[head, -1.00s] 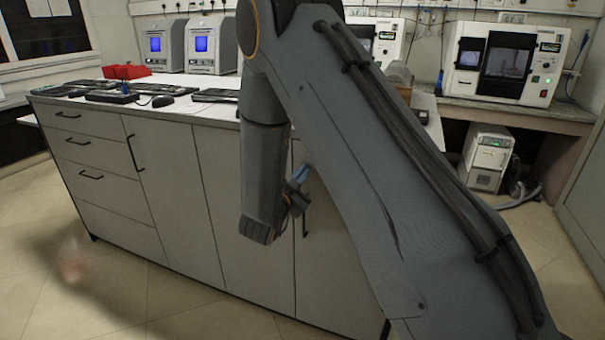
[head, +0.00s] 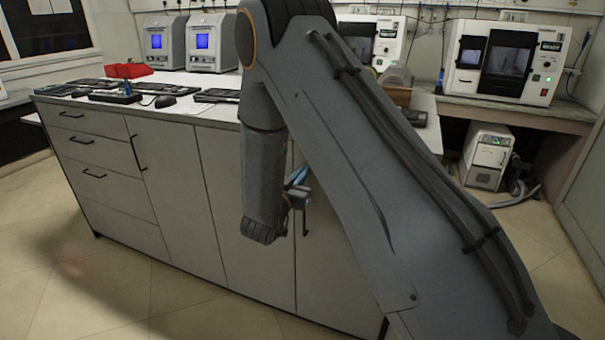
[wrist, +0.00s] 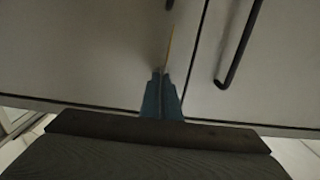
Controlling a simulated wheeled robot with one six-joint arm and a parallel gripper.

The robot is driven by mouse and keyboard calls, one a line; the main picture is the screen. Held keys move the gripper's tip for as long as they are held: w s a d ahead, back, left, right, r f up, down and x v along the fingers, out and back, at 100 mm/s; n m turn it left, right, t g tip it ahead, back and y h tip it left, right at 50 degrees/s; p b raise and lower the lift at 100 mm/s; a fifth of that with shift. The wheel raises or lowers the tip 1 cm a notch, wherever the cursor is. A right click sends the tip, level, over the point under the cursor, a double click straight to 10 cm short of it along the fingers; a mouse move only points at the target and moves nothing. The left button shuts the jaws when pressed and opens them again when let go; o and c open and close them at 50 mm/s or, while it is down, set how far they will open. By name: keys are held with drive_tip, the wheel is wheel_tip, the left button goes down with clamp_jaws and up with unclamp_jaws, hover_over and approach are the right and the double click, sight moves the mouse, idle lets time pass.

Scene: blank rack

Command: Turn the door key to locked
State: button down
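My gripper (wrist: 161,75) has two blue fingers, drawn close together in front of pale cabinet doors in the wrist view. A thin yellow strip (wrist: 169,45) runs forward from between the fingertips; it looks like a key seen edge-on, but its shape is too fine to be sure. In the head view, the blue fingers of my gripper (head: 298,177) show just right of my forearm, in front of the cabinet (head: 220,200). I cannot make out a door lock or keyhole in either view.
A black bar handle (wrist: 237,50) stands out from the door right of the fingers. Keyboards and a mouse (head: 165,101) lie on the white worktop. A white machine (head: 502,63) stands on the right bench. The tiled floor (head: 90,300) at front left is clear.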

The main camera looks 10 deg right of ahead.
drive_tip(key=c, duration=2.4)
unclamp_jaws()
drive_tip(key=shift+c, duration=0.2)
drive_tip(key=o, duration=0.4)
drive_tip(key=shift+o, duration=0.2)
drive_tip(key=b+v, duration=0.1)
drive_tip(key=v, duration=0.6)
drive_tip(key=shift+s+a, duration=0.2)
drive_tip(key=shift+s, duration=0.15)
